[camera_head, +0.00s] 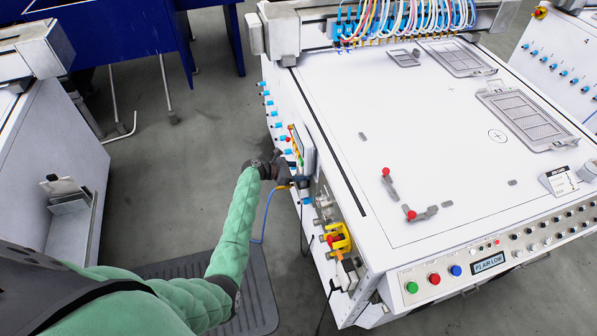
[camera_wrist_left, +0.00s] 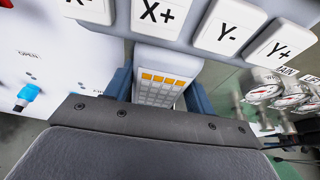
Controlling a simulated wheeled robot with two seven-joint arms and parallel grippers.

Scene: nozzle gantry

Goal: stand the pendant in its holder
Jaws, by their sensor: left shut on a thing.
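The pendant (camera_head: 306,150) is a pale, upright unit in the head view, beside the left side of the white machine. In the left wrist view, large white keys marked X+, Y- and Y+ fill the top, and a pale part with orange and grey keys (camera_wrist_left: 160,88) sits between the fingers. My left gripper (camera_head: 290,181) is shut on the pendant's lower part; its fingers also show in the wrist view (camera_wrist_left: 158,95). I cannot identify the holder for certain. My right gripper is not in view.
The machine's white top (camera_head: 400,130) bears trays and small clamps. Blue-tipped fittings line its side, with a yellow-red switch (camera_head: 338,238) nearer me. Round gauges (camera_wrist_left: 264,93) stand at right in the wrist view. A bracket (camera_head: 70,203) is on the left cabinet. A dark mat lies below.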

